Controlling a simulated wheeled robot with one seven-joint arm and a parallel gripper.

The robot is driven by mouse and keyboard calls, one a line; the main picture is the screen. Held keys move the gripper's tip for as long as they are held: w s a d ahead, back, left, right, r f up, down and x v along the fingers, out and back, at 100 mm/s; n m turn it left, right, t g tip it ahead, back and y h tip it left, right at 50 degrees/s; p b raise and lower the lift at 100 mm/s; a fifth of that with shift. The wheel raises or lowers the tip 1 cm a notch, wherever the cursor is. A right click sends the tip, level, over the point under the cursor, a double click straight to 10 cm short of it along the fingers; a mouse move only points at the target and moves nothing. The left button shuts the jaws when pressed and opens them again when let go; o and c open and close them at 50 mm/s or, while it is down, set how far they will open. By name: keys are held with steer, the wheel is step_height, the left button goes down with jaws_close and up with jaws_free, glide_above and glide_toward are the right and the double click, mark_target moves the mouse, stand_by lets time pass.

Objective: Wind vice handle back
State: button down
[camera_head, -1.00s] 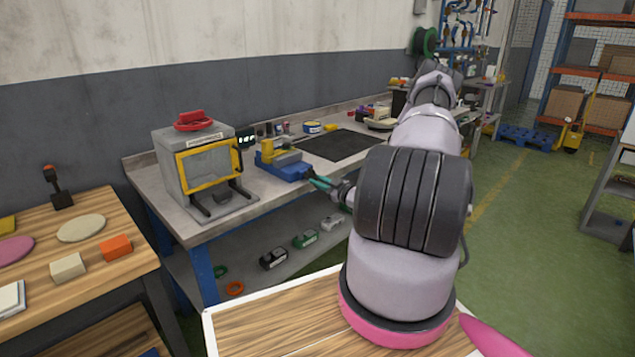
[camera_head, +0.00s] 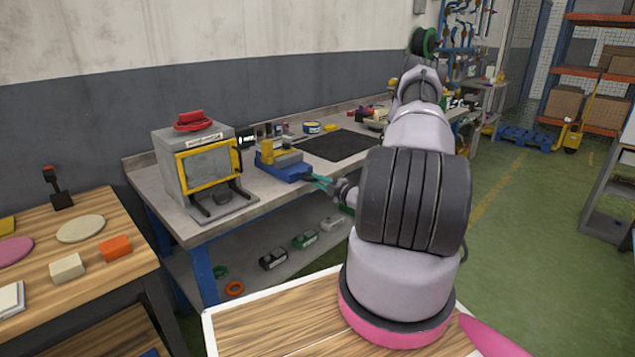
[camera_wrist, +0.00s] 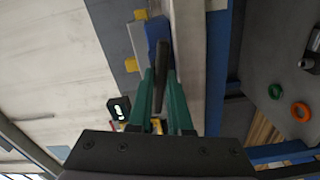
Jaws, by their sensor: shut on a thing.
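The blue vice (camera_head: 284,172) stands at the front edge of the grey workbench (camera_head: 250,195), with a yellow part on top. In the wrist view its blue body (camera_wrist: 158,30) is partly behind the handle. The vice handle (camera_wrist: 162,60) is a dark bar lying between the two green fingers. My gripper (camera_wrist: 161,78) is shut on the handle. In the head view my gripper (camera_head: 321,183) is small, at the vice's right front side, and the handle cannot be made out there.
A grey cabinet with a yellow-framed door (camera_head: 208,165) stands on the bench left of the vice. A black mat (camera_head: 342,146) lies to the right. Several small items sit on the lower shelf (camera_head: 262,283). A wooden table (camera_head: 80,260) is at the left.

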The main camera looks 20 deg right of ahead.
steer(key=shift+s+n, duration=0.1)
steer(key=shift+n, duration=1)
steer(key=c, duration=0.8)
jaws_free()
steer(key=shift+c, duration=0.2)
steer(key=v, duration=1)
steer(key=shift+s+d, duration=0.2)
steer(key=shift+s, duration=0.15)
